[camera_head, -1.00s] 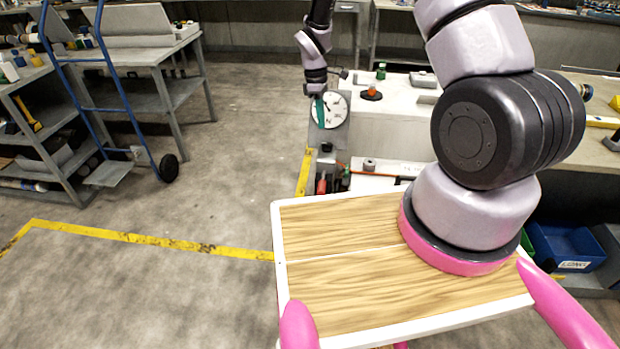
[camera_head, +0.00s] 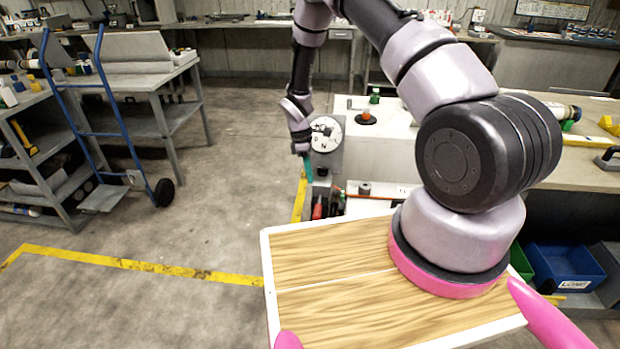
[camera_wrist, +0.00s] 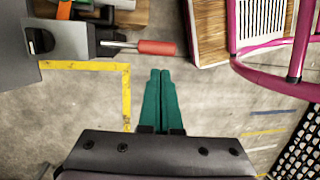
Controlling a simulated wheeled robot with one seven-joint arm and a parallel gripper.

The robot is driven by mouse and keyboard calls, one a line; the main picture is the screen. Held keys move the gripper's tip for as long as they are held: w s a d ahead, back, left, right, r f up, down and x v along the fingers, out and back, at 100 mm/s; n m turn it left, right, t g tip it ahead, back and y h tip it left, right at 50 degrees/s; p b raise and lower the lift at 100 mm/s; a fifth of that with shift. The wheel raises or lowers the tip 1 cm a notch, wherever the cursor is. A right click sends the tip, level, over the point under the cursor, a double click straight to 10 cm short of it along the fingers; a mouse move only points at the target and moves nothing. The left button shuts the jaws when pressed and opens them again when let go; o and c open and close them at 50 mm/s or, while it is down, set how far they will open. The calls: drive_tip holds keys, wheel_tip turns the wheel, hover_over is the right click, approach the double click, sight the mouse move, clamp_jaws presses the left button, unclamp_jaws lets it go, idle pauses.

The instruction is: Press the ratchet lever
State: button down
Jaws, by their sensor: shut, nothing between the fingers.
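A lever with a red grip, which looks like the ratchet lever, shows in the wrist view (camera_wrist: 157,47). It sticks out to the right from a grey metal body (camera_wrist: 65,40). In the head view the red grip (camera_head: 317,208) is small, below the white dial (camera_head: 326,134). My gripper (camera_head: 308,178) has teal fingers and hangs just left of and below the dial, above the red grip in the picture. In the wrist view its fingers (camera_wrist: 162,74) are together and empty. Their tips lie below the red grip in the picture, with floor visible between, not touching it.
An orange-red button (camera_head: 366,117) and a green knob (camera_head: 375,96) stand on the grey machine top. A yellow floor line (camera_wrist: 127,95) runs beside the machine. A blue hand truck (camera_head: 100,120) stands at left.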

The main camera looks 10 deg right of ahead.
approach(315, 218)
drive_tip(key=f, duration=0.2)
drive_tip(key=w+d+f, duration=0.1)
drive_tip(key=f, duration=0.1)
drive_tip(key=d+f, duration=0.1)
drive_tip(key=f, duration=0.1)
drive_tip(key=shift+w+d, duration=0.15)
drive_tip(key=shift+w, duration=0.15)
drive_tip(key=x, duration=0.3)
drive_tip(key=a+x, duration=0.1)
drive_tip(key=x, duration=0.2)
drive_tip(key=shift+s+a, duration=0.15)
drive_tip(key=shift+s, duration=0.05)
drive_tip(key=shift+s+f, duration=0.2)
drive_tip(key=shift+f, duration=0.1)
drive_tip(key=s+a+r, duration=0.1)
drive_tip(key=a+r, duration=0.1)
drive_tip(key=r, duration=0.5)
drive_tip(key=s+a+r, duration=0.1)
drive_tip(key=r, duration=0.5)
drive_tip(key=shift+a+r, duration=0.35)
drive_tip(key=shift+r, duration=0.05)
